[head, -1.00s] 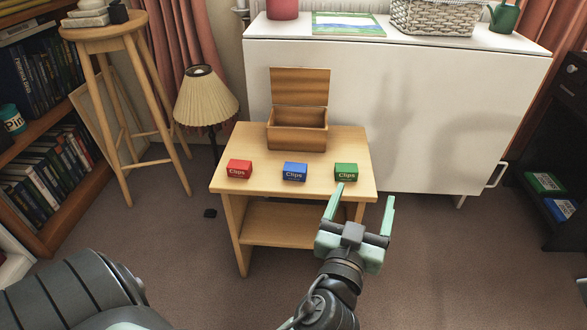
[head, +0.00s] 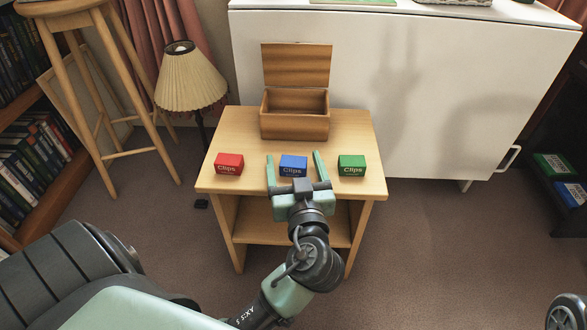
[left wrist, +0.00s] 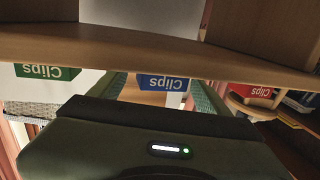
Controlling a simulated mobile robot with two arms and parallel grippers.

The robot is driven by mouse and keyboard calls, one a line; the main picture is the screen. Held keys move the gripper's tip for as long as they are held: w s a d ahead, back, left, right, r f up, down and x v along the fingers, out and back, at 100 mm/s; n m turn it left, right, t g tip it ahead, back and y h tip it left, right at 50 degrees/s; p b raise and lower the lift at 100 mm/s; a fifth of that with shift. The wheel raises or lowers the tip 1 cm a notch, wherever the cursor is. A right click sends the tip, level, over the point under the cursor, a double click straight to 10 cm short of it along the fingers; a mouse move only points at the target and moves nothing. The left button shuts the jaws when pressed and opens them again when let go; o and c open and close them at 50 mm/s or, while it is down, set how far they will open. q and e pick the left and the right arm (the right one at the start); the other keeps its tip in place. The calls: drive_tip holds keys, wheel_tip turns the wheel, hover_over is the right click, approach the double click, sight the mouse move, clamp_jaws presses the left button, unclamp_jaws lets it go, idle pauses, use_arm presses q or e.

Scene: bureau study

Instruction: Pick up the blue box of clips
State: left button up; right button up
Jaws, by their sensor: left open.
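The blue box of clips (head: 293,166) sits on the small wooden table (head: 235,128), between a red clips box (head: 229,164) and a green clips box (head: 351,166). My left gripper (head: 295,156) is open, at the table's front edge. In the head view its two fingers show on either side of the blue box, with none seen touching it. The left wrist view is upside down and shows the blue box (left wrist: 162,83) between the fingers. I cannot tell how far the fingers reach along its sides. My right gripper is not in view.
An open wooden chest (head: 295,125) stands behind the boxes. A lamp (head: 190,80) and a stool (head: 75,10) are on the left, a white cabinet (head: 440,90) behind.

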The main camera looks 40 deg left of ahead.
use_arm(q)
drive_tip(key=shift+w+a, duration=0.25)
drive_tip(key=shift+w, duration=0.05)
drive_tip(key=c, duration=1.4)
drive_tip(key=shift+o, duration=0.2)
drive_tip(key=shift+r, duration=0.15)
